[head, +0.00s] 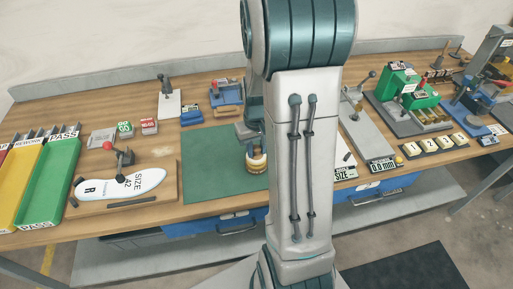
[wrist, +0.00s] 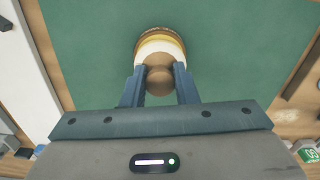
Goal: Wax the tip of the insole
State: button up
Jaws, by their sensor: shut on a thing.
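A white insole-shaped piece (head: 100,190) marked "SIZE 42 R" lies on a wooden board (head: 168,194) at the left of the bench, under a clamp with a red knob (head: 107,145). My gripper (wrist: 159,77) is shut on the brown round knob (wrist: 159,83) of a round piece banded white, yellow and brown (wrist: 160,46). In the head view this banded piece (head: 257,163) is at the right part of the green mat (head: 210,165). I cannot tell whether it touches the mat. My arm hides much of the gripper in the head view.
Green and yellow trays (head: 48,180) stand at the far left. GO and NO-GO blocks (head: 149,126) sit behind the clamp board. Several fixtures and a green machine (head: 408,85) fill the right side. The left part of the mat is clear.

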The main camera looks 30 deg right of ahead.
aim_at(256, 147)
jog(key=shift+r+p, duration=1.75)
jog(key=shift+r, duration=1.1)
